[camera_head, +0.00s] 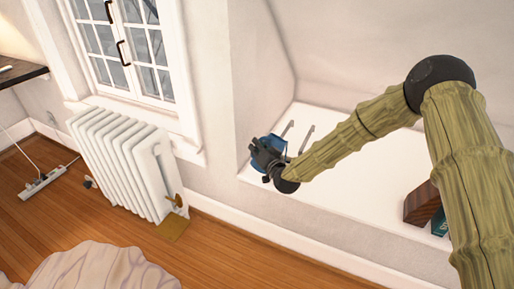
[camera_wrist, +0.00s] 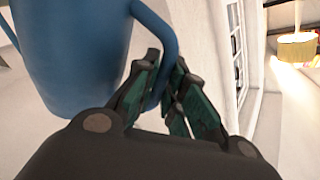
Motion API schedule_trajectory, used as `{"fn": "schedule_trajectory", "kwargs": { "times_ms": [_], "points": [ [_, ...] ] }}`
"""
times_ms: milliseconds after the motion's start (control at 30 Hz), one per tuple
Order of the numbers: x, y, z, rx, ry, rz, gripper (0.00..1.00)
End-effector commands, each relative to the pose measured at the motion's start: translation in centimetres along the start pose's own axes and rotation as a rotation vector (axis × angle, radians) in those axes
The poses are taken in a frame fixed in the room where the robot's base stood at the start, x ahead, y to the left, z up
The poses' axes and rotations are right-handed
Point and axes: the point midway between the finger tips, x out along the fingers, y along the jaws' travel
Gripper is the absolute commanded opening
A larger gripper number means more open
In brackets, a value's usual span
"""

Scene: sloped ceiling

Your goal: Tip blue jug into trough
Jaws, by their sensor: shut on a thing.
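The blue jug (camera_head: 270,146) is at the left end of the white ledge in the head view, partly hidden behind my gripper (camera_head: 265,158). In the wrist view the blue jug (camera_wrist: 75,50) fills the upper left, with its handle curving down at its right side. My gripper (camera_wrist: 170,88) is shut on that handle, with the fingers on both sides of it. I cannot tell whether the jug touches the ledge. No trough can be made out for certain; the jug's inside is hidden.
The white ledge (camera_head: 335,190) is recessed in the wall. Two thin grey upright pieces (camera_head: 304,140) stand behind the jug. A brown block (camera_head: 422,203) and a teal book (camera_head: 440,224) are at the ledge's right. A white radiator (camera_head: 125,160) stands left, below the window.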

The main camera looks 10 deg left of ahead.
Motion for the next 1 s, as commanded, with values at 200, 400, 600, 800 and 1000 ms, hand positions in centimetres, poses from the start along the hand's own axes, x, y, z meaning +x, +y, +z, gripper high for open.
{"fn": "schedule_trajectory", "kwargs": {
  "times_ms": [200, 400, 600, 800, 1000],
  "points": [
    [0.03, -0.11, -0.43, 0.023, -0.002, -0.001, 0.0],
    [0.03, -0.11, -0.63, 0.042, -0.006, -0.001, 0.0],
    [0.03, -0.12, -0.82, 0.063, -0.01, -0.001, 0.0],
    [0.02, -0.14, -1.01, 0.082, -0.014, -0.001, 0.0],
    [0.02, -0.15, -1.21, 0.102, -0.018, -0.001, 0.0]
  ]
}}
